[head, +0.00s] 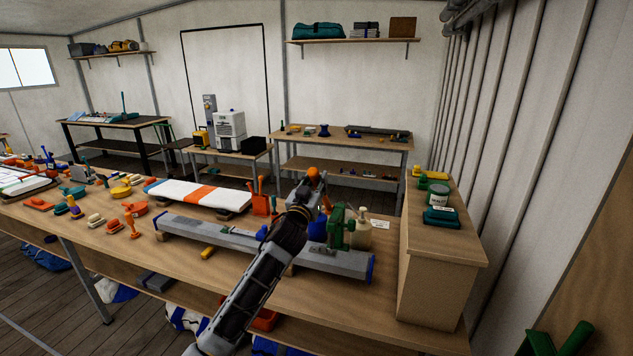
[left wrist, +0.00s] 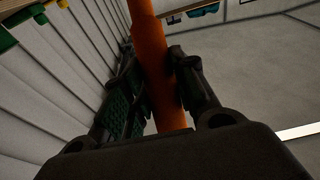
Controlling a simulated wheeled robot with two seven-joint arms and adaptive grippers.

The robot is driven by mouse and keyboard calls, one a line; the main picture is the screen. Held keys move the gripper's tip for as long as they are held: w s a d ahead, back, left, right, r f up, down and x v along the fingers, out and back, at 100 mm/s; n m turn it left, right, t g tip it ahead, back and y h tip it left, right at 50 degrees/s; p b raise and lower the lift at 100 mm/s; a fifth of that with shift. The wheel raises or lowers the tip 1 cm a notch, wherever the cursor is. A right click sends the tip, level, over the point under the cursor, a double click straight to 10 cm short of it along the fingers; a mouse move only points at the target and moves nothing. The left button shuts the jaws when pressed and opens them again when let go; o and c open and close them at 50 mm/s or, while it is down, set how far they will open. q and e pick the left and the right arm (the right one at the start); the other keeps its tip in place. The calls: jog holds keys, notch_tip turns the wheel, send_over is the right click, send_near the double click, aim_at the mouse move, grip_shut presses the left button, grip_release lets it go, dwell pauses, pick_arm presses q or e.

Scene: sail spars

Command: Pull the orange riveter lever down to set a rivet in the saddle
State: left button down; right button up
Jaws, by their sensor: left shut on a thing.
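My left gripper (head: 303,192) is shut on the orange riveter lever (head: 313,172), whose top end shows above the fingers in the head view. In the left wrist view the lever (left wrist: 158,70) runs as an orange shaft between the two dark fingers (left wrist: 160,90). The green riveter body (head: 337,230) stands upright just right of my gripper, over the grey spar (head: 210,232). The saddle (head: 322,250) seems to lie on the spar near the riveter's foot, too small to see clearly. No rivet can be made out. My right gripper is not in view.
A wooden cabinet (head: 440,255) bounds the bench on the right. Several tools and fittings crowd the bench's left.

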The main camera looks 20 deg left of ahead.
pick_arm(q)
jog(key=shift+s+f+b, duration=0.5)
jog(key=shift+f+b, duration=0.05)
jog(key=shift+f, duration=0.25)
jog(key=s+f+b, duration=0.3)
jog(key=s+f, duration=0.1)
jog(key=f, duration=0.1)
jog(key=shift+s, duration=0.15)
jog(key=shift+a, duration=0.1)
